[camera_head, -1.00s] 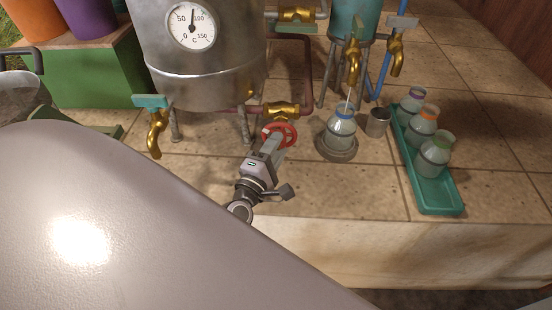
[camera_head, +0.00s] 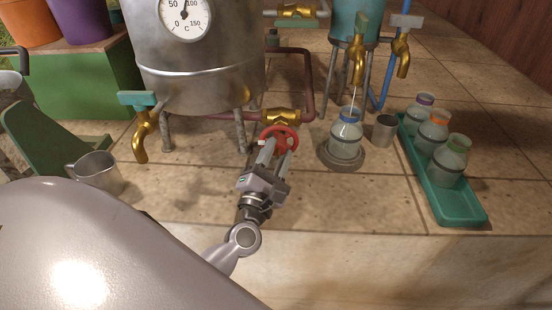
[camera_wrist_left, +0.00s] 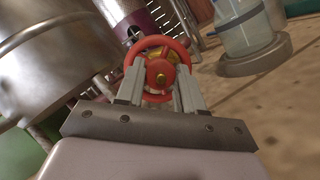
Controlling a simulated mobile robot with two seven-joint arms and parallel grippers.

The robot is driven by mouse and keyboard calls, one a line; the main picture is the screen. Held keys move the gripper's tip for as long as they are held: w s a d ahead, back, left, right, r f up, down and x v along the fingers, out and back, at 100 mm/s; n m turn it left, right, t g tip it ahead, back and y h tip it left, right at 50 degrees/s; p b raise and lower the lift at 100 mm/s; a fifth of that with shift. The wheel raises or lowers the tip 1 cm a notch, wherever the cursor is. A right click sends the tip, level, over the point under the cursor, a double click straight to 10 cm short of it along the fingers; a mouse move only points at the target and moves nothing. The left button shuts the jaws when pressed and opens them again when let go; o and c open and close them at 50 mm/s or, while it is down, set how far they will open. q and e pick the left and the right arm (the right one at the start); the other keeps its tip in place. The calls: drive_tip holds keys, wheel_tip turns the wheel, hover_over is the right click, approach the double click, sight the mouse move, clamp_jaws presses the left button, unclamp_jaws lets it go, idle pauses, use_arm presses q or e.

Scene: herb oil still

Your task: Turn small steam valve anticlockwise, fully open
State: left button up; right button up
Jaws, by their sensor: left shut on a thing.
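The small steam valve has a red handwheel (camera_head: 280,139) on a brass body (camera_head: 282,116), set in a dark red pipe low beside the steel still. My left gripper (camera_head: 276,150) reaches up to the handwheel from the front. In the left wrist view the gripper (camera_wrist_left: 159,92) has its two fingers on either side of the red wheel's lower rim, shut on it. The red hub and brass body (camera_wrist_left: 160,73) show through the wheel (camera_wrist_left: 182,52). My right gripper is not in view.
The steel still (camera_head: 190,65) with a dial stands behind left. A glass bottle (camera_head: 346,135) stands on a round base right of the valve, with a metal cup (camera_head: 383,130) and a green tray (camera_head: 455,205) of bottles farther right. A metal jug (camera_head: 97,172) stands left.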

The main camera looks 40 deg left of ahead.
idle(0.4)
use_arm(q)
drive_tip(key=o, duration=1)
drive_tip(key=shift+o, duration=0.2)
drive_tip(key=shift+s, duration=0.1)
drive_tip(key=shift+s+f, duration=0.1)
drive_tip(key=shift+s, duration=0.1)
drive_tip(key=s+d, duration=0.3)
drive_tip(key=s, duration=0.9)
drive_tip(key=shift+d+p, duration=0.3)
drive_tip(key=shift+p, duration=0.1)
